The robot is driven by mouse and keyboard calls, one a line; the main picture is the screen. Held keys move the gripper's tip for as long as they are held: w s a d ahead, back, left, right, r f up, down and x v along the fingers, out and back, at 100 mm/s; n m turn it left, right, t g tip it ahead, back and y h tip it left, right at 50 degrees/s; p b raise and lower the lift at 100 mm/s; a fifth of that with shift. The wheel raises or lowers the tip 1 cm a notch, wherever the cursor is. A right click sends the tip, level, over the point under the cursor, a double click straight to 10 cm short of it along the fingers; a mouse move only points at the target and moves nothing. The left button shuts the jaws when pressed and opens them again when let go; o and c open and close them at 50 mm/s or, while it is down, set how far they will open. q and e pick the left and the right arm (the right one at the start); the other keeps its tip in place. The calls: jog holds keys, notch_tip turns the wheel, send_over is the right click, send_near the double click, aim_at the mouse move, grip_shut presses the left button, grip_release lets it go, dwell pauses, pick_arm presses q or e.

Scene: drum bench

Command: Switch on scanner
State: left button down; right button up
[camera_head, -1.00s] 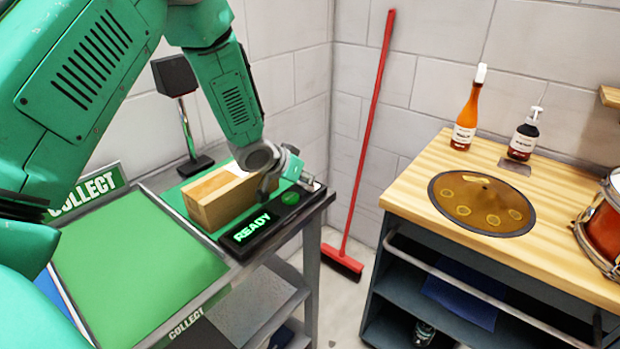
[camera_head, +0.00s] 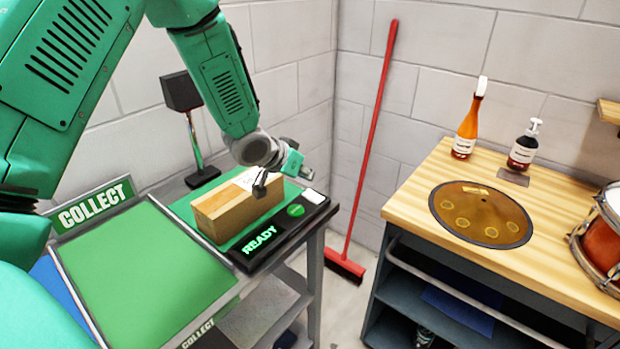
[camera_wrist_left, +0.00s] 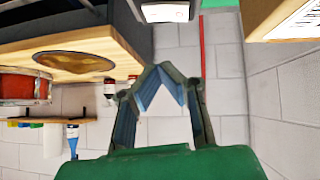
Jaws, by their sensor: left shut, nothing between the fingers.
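The scanner has a black head on a post (camera_head: 182,92) at the back and a black front panel (camera_head: 262,248). My left gripper (camera_head: 287,166) is shut and empty, above the right end of the box and apart from the switch. In the left wrist view its fingertips (camera_wrist_left: 160,68) meet. My right gripper is not in view.
A brown box (camera_head: 238,208) lies on the scanner's green mat, close under my gripper. A green COLLECT tray (camera_head: 150,268) is to the left. A red broom (camera_head: 375,125) leans on the wall. At right, a wooden bench (camera_head: 410,203) holds a cymbal (camera_head: 480,214), two bottles and a drum.

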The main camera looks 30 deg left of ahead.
pick_arm(q)
jog(key=d+v, duration=0.1)
jog(key=v, duration=0.5)
jog(key=shift+s+d+r, duration=0.2)
jog(key=shift+s+d, duration=0.15)
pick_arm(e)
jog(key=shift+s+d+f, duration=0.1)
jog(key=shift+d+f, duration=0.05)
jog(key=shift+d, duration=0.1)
pick_arm(q)
jog(key=shift+a, duration=0.3)
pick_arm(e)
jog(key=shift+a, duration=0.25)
